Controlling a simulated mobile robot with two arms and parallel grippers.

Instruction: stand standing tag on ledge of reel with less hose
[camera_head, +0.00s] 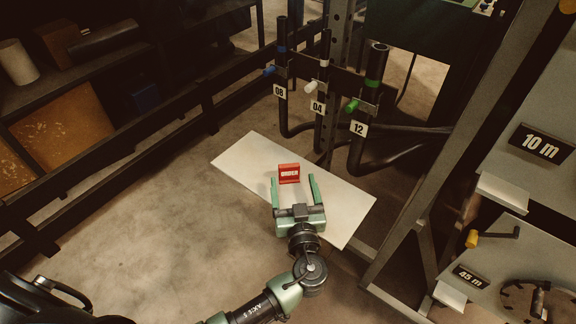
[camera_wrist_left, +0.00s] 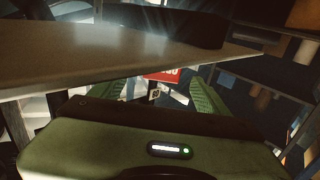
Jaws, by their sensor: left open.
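The red tag (camera_head: 289,174) with white lettering stands upright over a pale flat board. My left gripper (camera_head: 293,181) is open, with one green finger on each side of the tag's near edge. I cannot tell whether either finger touches it. In the left wrist view the red tag (camera_wrist_left: 163,76) shows between the spread fingers, its upper part cut off by a pale slab. The 10 m sign (camera_head: 542,145) has a white ledge (camera_head: 503,192) below it. The 45 m sign (camera_head: 470,276) has a white ledge (camera_head: 449,296) below it. The right gripper is not in view.
The pale board (camera_head: 240,165) has bare room around the tag. Hanging hoses labelled 08 (camera_head: 280,91), 04 (camera_head: 318,107) and 12 (camera_head: 359,128) stand behind it. A slanted metal post (camera_head: 424,190) rises between the board and the reels.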

